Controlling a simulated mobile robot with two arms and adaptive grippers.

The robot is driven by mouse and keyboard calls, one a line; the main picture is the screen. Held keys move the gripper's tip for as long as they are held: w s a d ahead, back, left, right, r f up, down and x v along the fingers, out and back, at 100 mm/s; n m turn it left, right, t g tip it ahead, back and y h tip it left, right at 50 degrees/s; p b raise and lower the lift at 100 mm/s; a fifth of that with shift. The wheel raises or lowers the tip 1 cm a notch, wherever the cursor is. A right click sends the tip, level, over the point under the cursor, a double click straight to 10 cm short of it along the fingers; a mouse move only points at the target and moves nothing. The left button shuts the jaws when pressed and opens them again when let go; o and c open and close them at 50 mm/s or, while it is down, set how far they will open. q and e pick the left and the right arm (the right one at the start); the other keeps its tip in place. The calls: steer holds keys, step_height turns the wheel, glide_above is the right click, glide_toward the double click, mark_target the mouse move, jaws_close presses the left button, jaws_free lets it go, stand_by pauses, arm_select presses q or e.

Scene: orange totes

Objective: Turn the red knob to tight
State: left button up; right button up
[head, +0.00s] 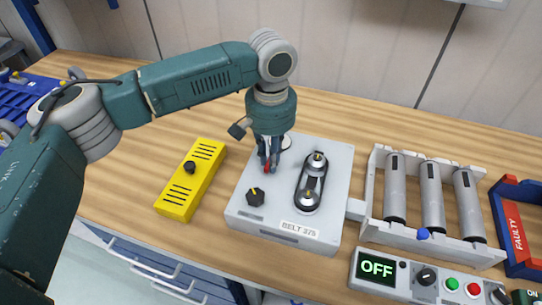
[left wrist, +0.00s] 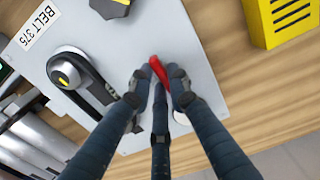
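The red knob (left wrist: 159,70) is a narrow red bar on the grey belt unit (left wrist: 125,52). In the left wrist view its far end shows between my left gripper's fingertips (left wrist: 160,82), which close in on both sides of it. The third finger covers its near end. In the head view my left gripper (head: 268,162) points straight down over the back left of the belt unit (head: 334,160), and only a bit of the red knob (head: 267,169) shows between the fingers. Any marks around the knob are hidden. My right gripper is not in view.
A black knob (head: 256,197) and a belt on two pulleys (head: 311,182) sit on the same unit. A yellow box (head: 191,180) stands to the left. A roller conveyor (head: 430,205) and a control box reading OFF (head: 377,269) are to the right.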

arm_select(q)
jaws_close()
steer(key=shift+r+m+p, duration=0.2)
steer(key=shift+m+p, duration=0.2)
steer(key=shift+p, duration=0.3)
steer(key=m+p, duration=0.4)
steer(key=p, duration=0.2)
steer(key=shift+s+r+m, duration=0.1)
steer(key=shift+r+m, duration=0.05)
steer(key=shift+m, duration=0.15)
steer(key=m+p, duration=0.2)
steer(key=shift+m, duration=0.3)
steer(key=m+p, duration=0.2)
steer(key=m, duration=0.2)
steer(key=shift+a+m+p, duration=0.15)
steer(key=shift+m+p, duration=0.15)
steer(key=shift+p, duration=0.1)
steer(key=shift+f+m+p, duration=0.2)
steer(key=shift+m+p, duration=0.25)
steer(key=shift+m, duration=0.75)
steer(key=shift+m+p, duration=0.35)
steer(key=shift+m, duration=1.15)
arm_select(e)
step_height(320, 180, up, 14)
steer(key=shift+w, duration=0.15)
